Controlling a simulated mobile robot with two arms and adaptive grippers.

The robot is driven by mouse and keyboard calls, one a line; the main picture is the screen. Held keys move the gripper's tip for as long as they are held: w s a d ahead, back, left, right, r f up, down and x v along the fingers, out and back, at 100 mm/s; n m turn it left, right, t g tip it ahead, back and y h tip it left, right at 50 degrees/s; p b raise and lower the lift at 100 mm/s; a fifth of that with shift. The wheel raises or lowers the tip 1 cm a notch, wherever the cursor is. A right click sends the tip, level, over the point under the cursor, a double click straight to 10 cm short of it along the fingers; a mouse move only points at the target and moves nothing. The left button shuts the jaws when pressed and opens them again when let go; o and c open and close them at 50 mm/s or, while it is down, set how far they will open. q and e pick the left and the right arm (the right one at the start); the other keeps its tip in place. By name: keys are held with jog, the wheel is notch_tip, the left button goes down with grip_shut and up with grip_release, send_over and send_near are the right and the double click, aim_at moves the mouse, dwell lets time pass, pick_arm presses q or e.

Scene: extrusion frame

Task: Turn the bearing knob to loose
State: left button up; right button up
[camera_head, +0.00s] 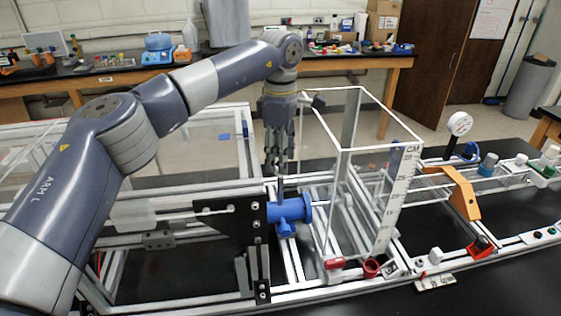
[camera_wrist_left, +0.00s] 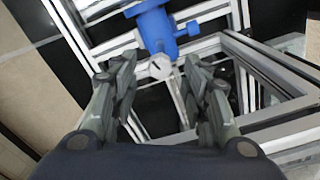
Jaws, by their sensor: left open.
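The blue bearing fitting (camera_head: 290,208) is mounted beside the black plate on the aluminium frame. It also shows at the top of the left wrist view (camera_wrist_left: 157,27). A small pale knob (camera_wrist_left: 160,67) with a dark line on its face sits at the end of the blue part, ahead of and between my left fingers. My left gripper (camera_head: 279,172) points down just above the blue fitting. In the left wrist view its fingers (camera_wrist_left: 160,88) are spread apart with nothing held. I cannot tell whether a finger touches the knob. My right gripper is in neither view.
A clear box (camera_head: 345,150) with a scale stands just right of my left gripper. The black plate (camera_head: 232,220) is close on the left. An orange bracket (camera_head: 463,195) and a round dial (camera_head: 459,124) stand farther right on the rails.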

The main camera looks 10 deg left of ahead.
pick_arm(q)
notch_tip(320, 180, up, 10)
dwell(0.3)
jog(key=shift+s, duration=0.1)
